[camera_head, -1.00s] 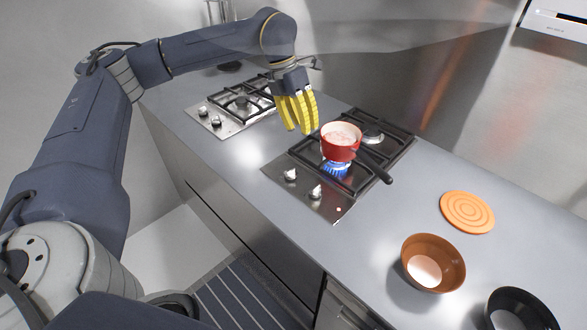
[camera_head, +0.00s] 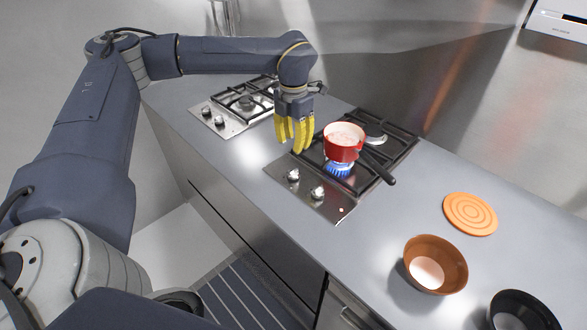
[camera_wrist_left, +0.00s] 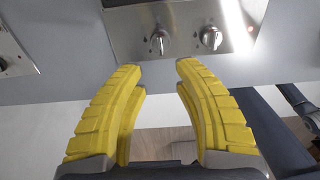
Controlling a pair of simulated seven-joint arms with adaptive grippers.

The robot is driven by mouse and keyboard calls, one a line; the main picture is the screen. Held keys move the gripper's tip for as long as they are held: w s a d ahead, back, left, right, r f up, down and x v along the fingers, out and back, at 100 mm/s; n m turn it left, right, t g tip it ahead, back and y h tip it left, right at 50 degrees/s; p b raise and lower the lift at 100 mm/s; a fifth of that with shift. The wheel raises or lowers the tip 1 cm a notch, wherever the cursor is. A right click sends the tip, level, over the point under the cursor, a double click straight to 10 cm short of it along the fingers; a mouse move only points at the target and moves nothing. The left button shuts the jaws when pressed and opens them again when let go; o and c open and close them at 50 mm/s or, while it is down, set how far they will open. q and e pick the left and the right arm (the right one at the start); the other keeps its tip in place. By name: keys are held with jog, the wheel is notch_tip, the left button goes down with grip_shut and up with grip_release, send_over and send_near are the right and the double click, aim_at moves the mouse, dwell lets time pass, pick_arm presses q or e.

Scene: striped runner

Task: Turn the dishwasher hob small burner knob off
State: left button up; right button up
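The near hob (camera_head: 318,202) has two metal knobs at its front, a left knob (camera_head: 293,174) and a right knob (camera_head: 317,193). A red pot (camera_head: 343,144) stands on it over a lit blue flame (camera_head: 338,169). A second hob (camera_head: 230,127) lies farther left; which hob the task names I cannot tell. My left gripper (camera_head: 293,148), with yellow fingers, points down near the near hob's left end, clear of the knobs. In the left wrist view the fingers (camera_wrist_left: 160,68) are apart and empty, below two hob knobs (camera_wrist_left: 160,42) (camera_wrist_left: 211,38). My right gripper is out of view.
The pot's dark handle (camera_head: 379,170) sticks out to the right over the hob. An orange trivet (camera_head: 469,214), a brown bowl (camera_head: 434,250) and a black bowl (camera_head: 522,312) are on the counter at right. Bare counter (camera_head: 240,158) separates the hobs.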

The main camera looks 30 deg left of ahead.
aim_at(294, 170)
pick_arm(q)
notch_tip(294, 170, down, 11)
jog(key=shift+r, duration=0.15)
dwell(0.4)
jog(key=shift+c, duration=0.5)
